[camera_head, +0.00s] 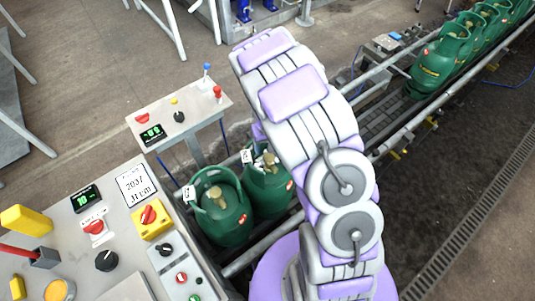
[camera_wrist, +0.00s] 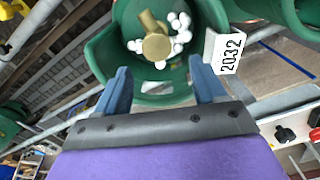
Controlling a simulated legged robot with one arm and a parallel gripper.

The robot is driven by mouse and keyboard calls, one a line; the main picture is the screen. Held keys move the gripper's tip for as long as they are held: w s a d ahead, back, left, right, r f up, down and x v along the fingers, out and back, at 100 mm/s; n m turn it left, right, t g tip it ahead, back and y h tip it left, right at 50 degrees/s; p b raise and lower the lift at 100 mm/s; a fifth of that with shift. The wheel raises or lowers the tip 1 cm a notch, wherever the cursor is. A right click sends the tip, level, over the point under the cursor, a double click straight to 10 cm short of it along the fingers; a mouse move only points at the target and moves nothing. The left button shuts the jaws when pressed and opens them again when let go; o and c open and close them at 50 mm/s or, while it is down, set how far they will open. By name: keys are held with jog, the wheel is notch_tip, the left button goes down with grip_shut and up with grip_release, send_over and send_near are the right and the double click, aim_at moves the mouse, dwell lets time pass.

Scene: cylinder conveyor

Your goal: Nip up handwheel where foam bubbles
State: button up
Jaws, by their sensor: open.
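In the wrist view a brass valve with a round handwheel (camera_wrist: 157,46) stands in the collar of a green cylinder (camera_wrist: 103,50). White foam bubbles (camera_wrist: 181,35) cluster around it, mostly on its right. A white tag reading 2032 (camera_wrist: 228,54) hangs at the collar's right. My gripper (camera_wrist: 160,68) is open and empty, its two blue fingers apart on either side below the handwheel. In the head view two green cylinders, one nearer (camera_head: 228,225) and one farther (camera_head: 266,195), stand beside my arm, each with a brass valve and white tag. My gripper is hidden there.
A control console (camera_head: 90,225) with buttons and a yellow-based red switch fills the lower left. A smaller panel (camera_head: 185,108) with levers stands behind it. Conveyor rails (camera_head: 385,140) run to the upper right, where several more green cylinders (camera_head: 440,62) stand. Dark floor lies right.

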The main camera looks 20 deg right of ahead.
aim_at(268, 155)
jog(key=f, duration=0.5)
jog(key=shift+d+f+b, duration=0.25)
jog(key=shift+f+b, duration=0.15)
jog(key=shift+a, duration=0.1)
